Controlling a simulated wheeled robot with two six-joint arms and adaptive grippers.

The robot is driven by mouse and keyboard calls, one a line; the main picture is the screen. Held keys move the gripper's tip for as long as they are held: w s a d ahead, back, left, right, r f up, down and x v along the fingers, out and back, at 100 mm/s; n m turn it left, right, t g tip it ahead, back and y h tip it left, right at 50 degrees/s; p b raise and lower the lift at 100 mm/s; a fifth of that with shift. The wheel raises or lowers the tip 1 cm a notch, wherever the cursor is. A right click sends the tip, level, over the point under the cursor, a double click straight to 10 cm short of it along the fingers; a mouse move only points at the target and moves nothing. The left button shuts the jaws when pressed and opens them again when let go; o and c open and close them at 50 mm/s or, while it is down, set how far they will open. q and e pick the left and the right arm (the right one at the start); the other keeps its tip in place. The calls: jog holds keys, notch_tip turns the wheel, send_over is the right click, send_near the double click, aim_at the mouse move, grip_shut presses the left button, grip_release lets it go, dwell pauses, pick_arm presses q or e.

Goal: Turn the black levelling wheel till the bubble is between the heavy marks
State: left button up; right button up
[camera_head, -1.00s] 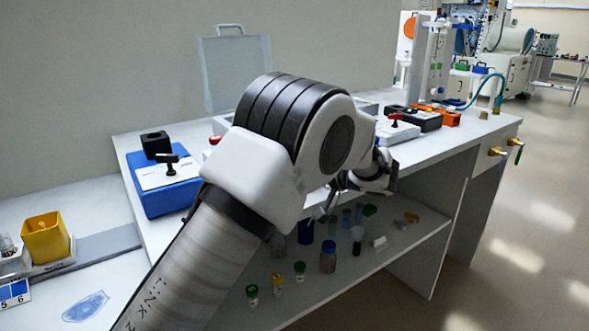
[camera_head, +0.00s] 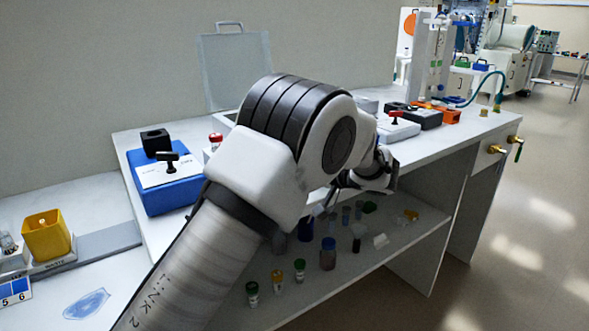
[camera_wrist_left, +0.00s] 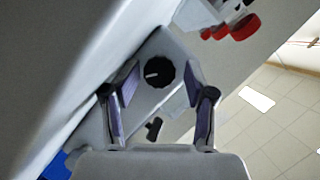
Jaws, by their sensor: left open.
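The black levelling wheel (camera_wrist_left: 159,72) shows in the left wrist view as a round black knob with a white mark, on a pale grey surface. My left gripper (camera_wrist_left: 162,80) is open, its purple-padded fingers on either side of the wheel in this view, with nothing held. I cannot tell whether the fingers touch the wheel. In the head view my left arm crosses the middle of the picture and the wrist end hangs by the bench's front edge, partly hidden. The bubble and its heavy marks cannot be made out in any view. My right gripper is not in view.
A blue box with a black T-handle (camera_head: 168,190) stands on the bench at left, and a yellow box (camera_head: 46,235) lower left. Several small bottles stand on the shelf (camera_head: 330,285) below. Black and red devices (camera_head: 412,115) stand at the bench's right.

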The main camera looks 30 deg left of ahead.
pick_arm(q)
jog(key=v, duration=0.8)
dwell(0.7)
